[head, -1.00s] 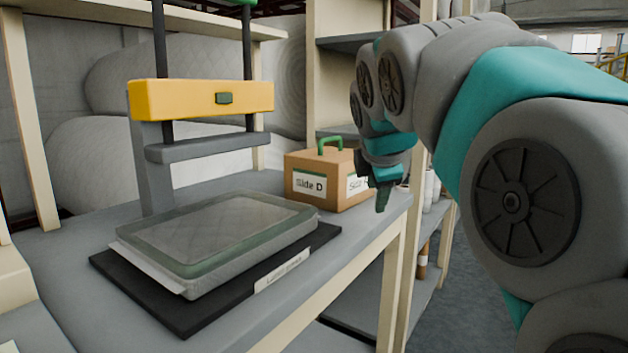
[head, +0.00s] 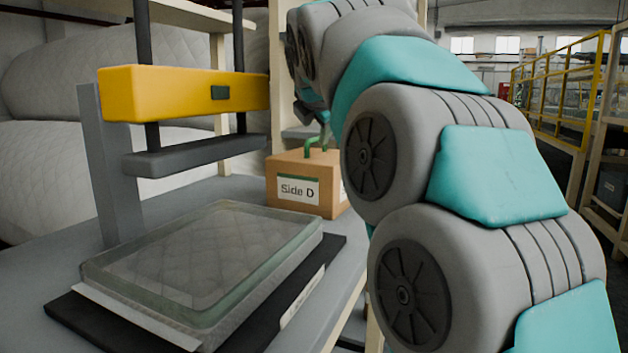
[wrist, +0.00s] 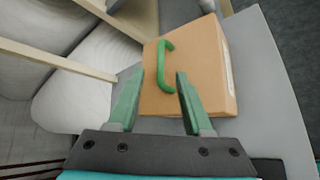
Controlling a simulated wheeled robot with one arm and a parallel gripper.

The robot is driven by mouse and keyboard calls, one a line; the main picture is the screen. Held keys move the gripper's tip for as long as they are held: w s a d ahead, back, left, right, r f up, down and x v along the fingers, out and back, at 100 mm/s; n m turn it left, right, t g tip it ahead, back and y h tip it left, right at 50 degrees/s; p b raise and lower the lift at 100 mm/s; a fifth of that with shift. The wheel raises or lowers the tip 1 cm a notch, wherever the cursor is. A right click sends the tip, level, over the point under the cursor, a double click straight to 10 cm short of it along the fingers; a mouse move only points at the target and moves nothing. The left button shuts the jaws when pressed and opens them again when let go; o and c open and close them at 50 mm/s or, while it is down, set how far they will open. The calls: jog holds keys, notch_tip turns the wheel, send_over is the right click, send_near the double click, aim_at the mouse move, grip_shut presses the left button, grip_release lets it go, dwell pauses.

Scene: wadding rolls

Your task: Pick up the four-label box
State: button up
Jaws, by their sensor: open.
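The four-label box (head: 308,184) is a brown box with a green handle on top, standing upright on the grey table. A white label reading "Side D" faces me in the head view; a second label is mostly hidden behind my arm. In the wrist view the box (wrist: 205,75) lies ahead of my gripper (wrist: 157,82), and its green handle (wrist: 164,70) stands up near the line between the fingertips. My gripper is open, with nothing held. In the head view my arm hides most of the gripper.
A press with a yellow crossbar (head: 180,94) stands left of the box. A glass-like tray (head: 205,262) lies on a black mat (head: 262,326) in front. Pale posts and shelving stand close behind the box. The grey table (head: 50,270) has bare room at left.

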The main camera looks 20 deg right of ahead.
aim_at(316, 138)
jog(key=x, duration=0.4)
jog(key=shift+w+d, duration=0.2)
jog(key=shift+c, duration=0.3)
grip_shut()
dwell(0.9)
